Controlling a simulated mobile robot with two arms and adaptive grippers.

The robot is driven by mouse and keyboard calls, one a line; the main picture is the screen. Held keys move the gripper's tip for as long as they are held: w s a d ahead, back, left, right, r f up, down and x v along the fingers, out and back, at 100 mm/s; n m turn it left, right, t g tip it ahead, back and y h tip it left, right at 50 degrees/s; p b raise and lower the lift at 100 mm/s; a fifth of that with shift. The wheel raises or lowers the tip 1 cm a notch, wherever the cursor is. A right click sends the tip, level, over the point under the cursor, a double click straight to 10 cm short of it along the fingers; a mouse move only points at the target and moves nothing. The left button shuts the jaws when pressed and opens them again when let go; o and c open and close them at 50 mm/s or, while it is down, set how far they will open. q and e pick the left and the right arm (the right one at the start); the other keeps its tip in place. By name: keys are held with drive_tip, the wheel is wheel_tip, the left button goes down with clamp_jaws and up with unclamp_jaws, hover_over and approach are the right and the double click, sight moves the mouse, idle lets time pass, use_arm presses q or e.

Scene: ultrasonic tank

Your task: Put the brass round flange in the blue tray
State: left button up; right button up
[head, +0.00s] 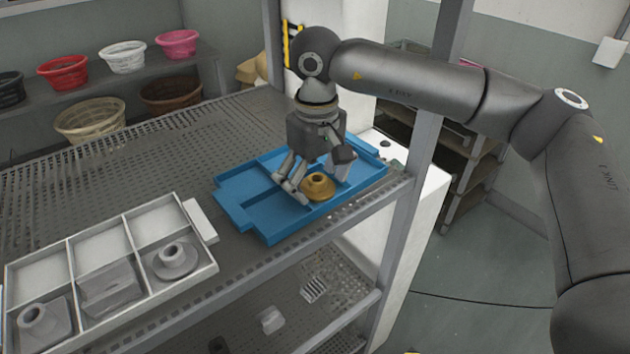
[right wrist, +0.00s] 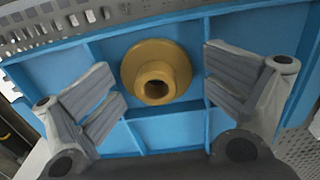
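The brass round flange (head: 318,187) sits in the blue tray (head: 262,222), its neck pointing up. In the right wrist view the flange (right wrist: 156,72) lies in one compartment of the tray (right wrist: 50,68), near a divider. My right gripper (head: 318,181) is just above the tray with its fingers on either side of the flange. In the right wrist view my right gripper (right wrist: 160,100) is open, with a gap between each finger and the flange. My left gripper is not in view.
A white divided tray (head: 205,268) holding grey metal parts stands on the perforated shelf to the left. A shelf post (head: 405,190) rises right of the blue tray. Several baskets sit on a rack behind. The perforated shelf (head: 110,175) has free room behind the trays.

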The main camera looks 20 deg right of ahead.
sight(317, 178)
drive_tip(key=shift+d+f, duration=0.15)
drive_tip(key=shift+r+p, duration=0.6)
drive_tip(key=shift+w+d+r, duration=0.1)
drive_tip(key=shift+w+r, duration=0.05)
drive_tip(key=shift+r, duration=0.2)
wheel_tip(317, 178, up, 12)
drive_tip(key=b, duration=0.2)
drive_tip(key=shift+f, duration=0.2)
